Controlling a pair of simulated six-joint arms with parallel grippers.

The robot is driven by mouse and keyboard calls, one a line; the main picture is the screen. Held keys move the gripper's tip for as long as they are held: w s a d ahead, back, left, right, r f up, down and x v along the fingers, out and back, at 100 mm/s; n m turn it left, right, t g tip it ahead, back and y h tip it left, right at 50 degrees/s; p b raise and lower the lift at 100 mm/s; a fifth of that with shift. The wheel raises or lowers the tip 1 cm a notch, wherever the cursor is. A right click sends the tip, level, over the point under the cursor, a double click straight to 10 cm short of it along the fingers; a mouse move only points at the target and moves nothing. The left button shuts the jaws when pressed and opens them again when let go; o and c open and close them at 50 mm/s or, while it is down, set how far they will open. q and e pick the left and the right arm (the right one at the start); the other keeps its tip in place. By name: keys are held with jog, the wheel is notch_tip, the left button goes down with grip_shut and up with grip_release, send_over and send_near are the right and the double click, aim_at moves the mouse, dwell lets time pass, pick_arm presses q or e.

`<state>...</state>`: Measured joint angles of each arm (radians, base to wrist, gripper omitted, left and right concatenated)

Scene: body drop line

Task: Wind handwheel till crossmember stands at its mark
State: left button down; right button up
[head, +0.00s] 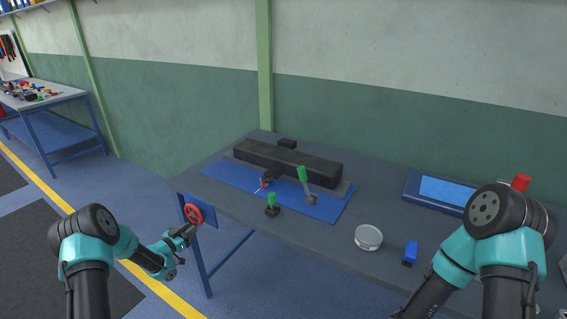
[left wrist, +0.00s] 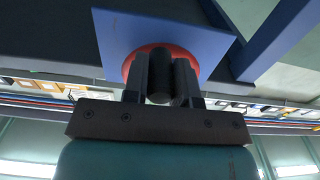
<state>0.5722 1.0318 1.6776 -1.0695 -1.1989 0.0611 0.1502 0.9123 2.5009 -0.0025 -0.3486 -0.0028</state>
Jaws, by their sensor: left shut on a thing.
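The red handwheel (head: 193,212) sits on a blue plate at the left front side of the table. In the left wrist view, the red wheel (left wrist: 193,62) shows behind my fingers against the blue plate (left wrist: 115,35). My left gripper (head: 189,230) is at the wheel; its fingers (left wrist: 162,80) are shut on the wheel's dark crank knob (left wrist: 160,90). A long dark bar (head: 287,160), which looks like the crossmember, lies on the table across a blue mat. I cannot make out its mark. My right gripper is out of view.
On the table are the blue mat (head: 322,209), a green-handled lever (head: 303,176), a green knob (head: 271,200), a round tin (head: 368,237), a small blue block (head: 410,252) and a blue-screened panel (head: 440,190). A second bench (head: 60,98) stands far left.

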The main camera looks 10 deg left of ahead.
aim_at(200, 220)
pick_arm(q)
jog(key=shift+d+r, duration=0.15)
jog(key=shift+r, duration=0.1)
jog(key=shift+s+d+r, duration=0.25)
jog(key=shift+d+r, duration=0.15)
jog(key=shift+d, duration=0.1)
jog(key=shift+s+d+r, duration=0.2)
jog(key=shift+d+r, duration=0.15)
jog(key=shift+d, duration=0.15)
jog(key=shift+s+d+r, duration=0.15)
jog(key=shift+d+r, duration=0.1)
jog(key=shift+r, duration=0.35)
jog(key=shift+s+d+r, duration=0.1)
jog(key=shift+d+r, duration=0.15)
jog(key=shift+r, duration=0.3)
